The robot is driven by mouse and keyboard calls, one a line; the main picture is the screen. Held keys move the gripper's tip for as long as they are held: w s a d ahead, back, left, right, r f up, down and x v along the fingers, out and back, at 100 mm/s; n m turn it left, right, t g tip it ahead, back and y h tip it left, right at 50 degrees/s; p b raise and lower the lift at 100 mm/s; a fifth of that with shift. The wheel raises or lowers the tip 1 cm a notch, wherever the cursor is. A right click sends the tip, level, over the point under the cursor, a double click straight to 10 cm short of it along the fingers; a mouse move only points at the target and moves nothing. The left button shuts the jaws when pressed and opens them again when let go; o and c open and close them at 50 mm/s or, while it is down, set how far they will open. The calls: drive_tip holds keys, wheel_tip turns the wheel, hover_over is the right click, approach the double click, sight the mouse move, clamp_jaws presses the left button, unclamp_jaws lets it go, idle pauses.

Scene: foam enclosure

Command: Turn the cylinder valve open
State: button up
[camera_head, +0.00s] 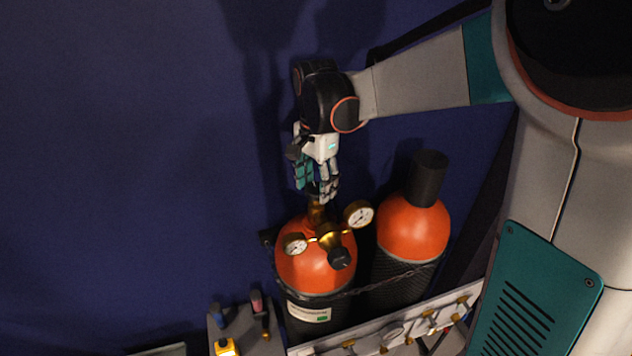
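A gas cylinder (300,268) with an orange top and dark body stands in the lower middle. A brass valve and regulator (326,237) sit on it, with two round gauges and a black knob (340,258). My gripper (322,192) points down right above the brass valve stem. Its fingers hide the top of the valve, where the handwheel would be. I cannot tell whether the fingers touch or close around it.
A second orange-topped cylinder (412,236) with a black cap (428,178) stands close on the right. A chain (370,288) runs across both cylinders. A rail with fittings (395,330) lies in front, and a small grey holder (250,338) with tools is at lower left. A blue wall is behind.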

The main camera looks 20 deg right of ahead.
drive_tip(key=c, duration=0.5)
drive_tip(key=shift+n, duration=0.3)
drive_tip(key=n+b, duration=0.3)
drive_tip(key=n, duration=0.1)
drive_tip(key=shift+f, duration=0.1)
drive_tip(key=n+b, duration=0.3)
drive_tip(key=n, duration=0.3)
drive_tip(key=shift+n, duration=0.4)
drive_tip(key=n+b, duration=0.2)
drive_tip(key=n, duration=0.4)
drive_tip(key=n+b, duration=0.1)
drive_tip(key=n, duration=0.4)
drive_tip(key=shift+n, duration=0.3)
